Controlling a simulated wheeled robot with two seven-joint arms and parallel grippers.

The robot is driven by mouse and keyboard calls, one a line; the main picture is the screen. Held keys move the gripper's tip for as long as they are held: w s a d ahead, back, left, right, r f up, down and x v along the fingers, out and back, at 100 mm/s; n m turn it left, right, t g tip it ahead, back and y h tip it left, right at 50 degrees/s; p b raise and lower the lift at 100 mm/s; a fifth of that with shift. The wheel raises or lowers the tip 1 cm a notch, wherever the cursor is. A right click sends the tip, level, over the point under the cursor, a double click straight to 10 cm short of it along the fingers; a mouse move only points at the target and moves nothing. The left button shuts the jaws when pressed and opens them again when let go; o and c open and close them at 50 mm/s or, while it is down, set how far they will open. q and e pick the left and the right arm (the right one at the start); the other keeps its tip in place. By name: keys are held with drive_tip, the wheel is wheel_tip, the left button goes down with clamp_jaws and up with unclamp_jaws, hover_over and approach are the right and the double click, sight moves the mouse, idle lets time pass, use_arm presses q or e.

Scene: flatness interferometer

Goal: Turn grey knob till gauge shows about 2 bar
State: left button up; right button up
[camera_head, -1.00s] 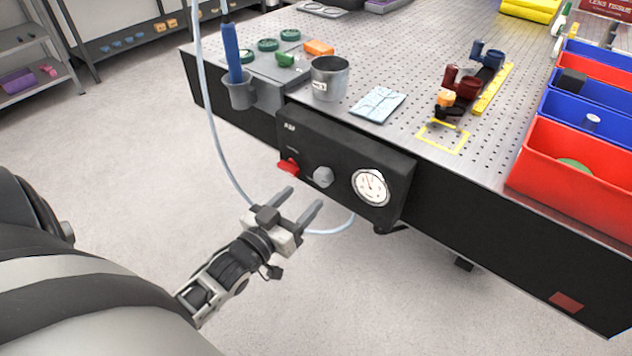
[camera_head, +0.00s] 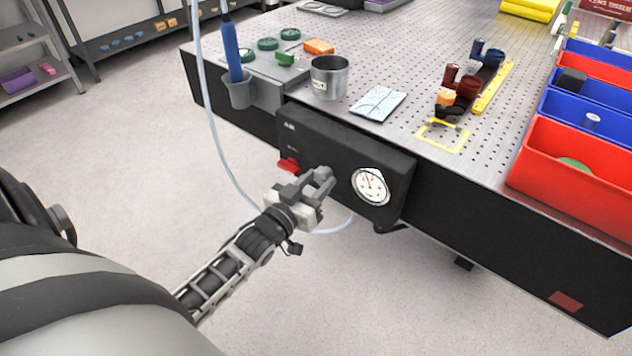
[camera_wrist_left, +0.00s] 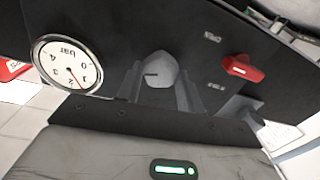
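The grey knob (camera_wrist_left: 158,72) is on the front of the black air panel (camera_head: 340,150), left of the round gauge (camera_head: 370,187). The gauge also shows upside down in the left wrist view (camera_wrist_left: 68,66); its red needle seems to lie between 1 and 2 bar. My left gripper (camera_head: 316,182) is at the knob, with its fingers apart on either side of it. The fingers mostly hide the knob in the head view. I cannot tell whether they touch it. My right gripper is not in view.
A red lever (camera_head: 288,166) sits left of the knob; it also shows in the left wrist view (camera_wrist_left: 243,68). A pale hose (camera_head: 222,150) hangs in front of the table and loops below the panel. A metal cup (camera_head: 329,78) stands on the perforated table above.

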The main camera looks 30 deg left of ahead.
use_arm(q)
drive_tip(key=shift+r+m+p, duration=0.1)
drive_tip(key=shift+m+p, duration=0.2)
drive_tip(key=shift+m, duration=1.5)
drive_tip(key=o, duration=1)
drive_tip(key=s, duration=1.6)
drive_tip(key=shift+a+f, duration=0.15)
drive_tip(key=shift+f, duration=0.1)
